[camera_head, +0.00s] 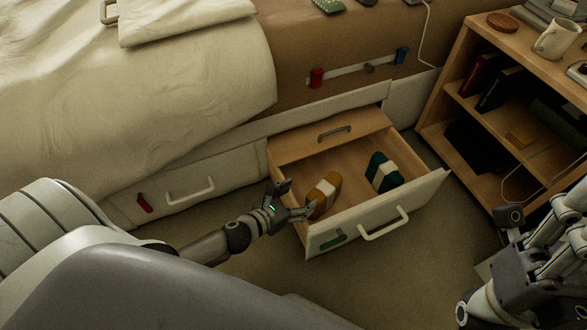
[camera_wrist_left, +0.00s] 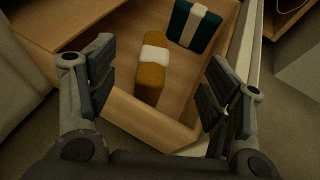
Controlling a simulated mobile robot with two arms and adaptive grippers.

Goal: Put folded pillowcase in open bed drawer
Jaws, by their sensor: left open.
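The open bed drawer (camera_head: 300,150) is pulled out from under the bed, with a pale front and wooden inside. It holds an orange-brown bundle (camera_head: 323,194) and a dark green bundle (camera_head: 384,172), each with a white band. A flat, pale folded cloth (camera_head: 185,18), which may be the pillowcase, lies on the bed at the top left. My left gripper (camera_head: 297,198) is open and empty at the drawer's left side. In the left wrist view the orange-brown bundle (camera_wrist_left: 153,70) shows between and beyond its fingers. My right gripper (camera_head: 512,218) is at the lower right, its fingers unclear.
A closed drawer (camera_head: 190,180) with a white handle is left of the open one. A wooden shelf (camera_head: 455,75) with books and a mug (camera_head: 557,39) stands at the right. Carpet (camera_head: 390,265) lies clear before the drawer front.

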